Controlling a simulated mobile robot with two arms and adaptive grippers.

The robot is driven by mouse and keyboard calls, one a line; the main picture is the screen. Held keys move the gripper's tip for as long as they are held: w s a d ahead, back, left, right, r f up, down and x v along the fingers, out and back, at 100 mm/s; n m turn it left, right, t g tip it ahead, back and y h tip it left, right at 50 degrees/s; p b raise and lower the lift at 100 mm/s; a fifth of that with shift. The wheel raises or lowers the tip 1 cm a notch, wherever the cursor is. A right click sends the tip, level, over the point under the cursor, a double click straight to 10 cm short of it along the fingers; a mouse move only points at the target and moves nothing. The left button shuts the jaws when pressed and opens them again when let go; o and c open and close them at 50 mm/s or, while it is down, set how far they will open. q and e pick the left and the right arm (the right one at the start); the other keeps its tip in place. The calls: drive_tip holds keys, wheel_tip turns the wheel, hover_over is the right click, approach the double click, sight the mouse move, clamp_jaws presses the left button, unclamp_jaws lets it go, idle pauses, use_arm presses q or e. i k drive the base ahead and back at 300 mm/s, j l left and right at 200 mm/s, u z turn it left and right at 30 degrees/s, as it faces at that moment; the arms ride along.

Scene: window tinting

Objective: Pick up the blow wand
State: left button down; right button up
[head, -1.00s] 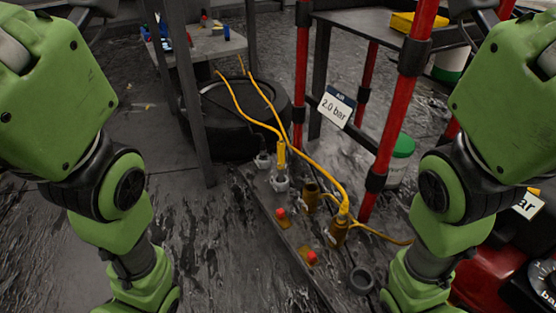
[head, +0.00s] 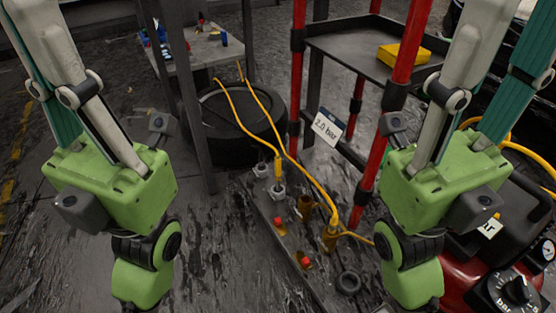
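A slim yellow piece (head: 278,167), which looks like the blow wand, stands upright on a low grey rail (head: 296,262) on the floor, near the middle of the head view. A yellow hose (head: 240,113) runs to its top. Its lower end meets a pale fitting, and I cannot tell how it is held. A second yellow hose (head: 298,163) runs to a brass fitting (head: 329,239) on the same rail. My arms hang on either side of the rail. Neither gripper shows; the arms' visible lower ends are apart from the yellow piece.
Red-capped fittings (head: 279,229) and a black ring (head: 348,283) are on or beside the rail. A red-legged cart (head: 360,45) with a yellow block (head: 403,54) stands behind. A tyre (head: 230,125) lies at the back. A red compressor (head: 466,275) is at right.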

sight(277, 159)
drive_tip(key=i+j+z, duration=0.25)
drive_tip(key=i+j, duration=0.85)
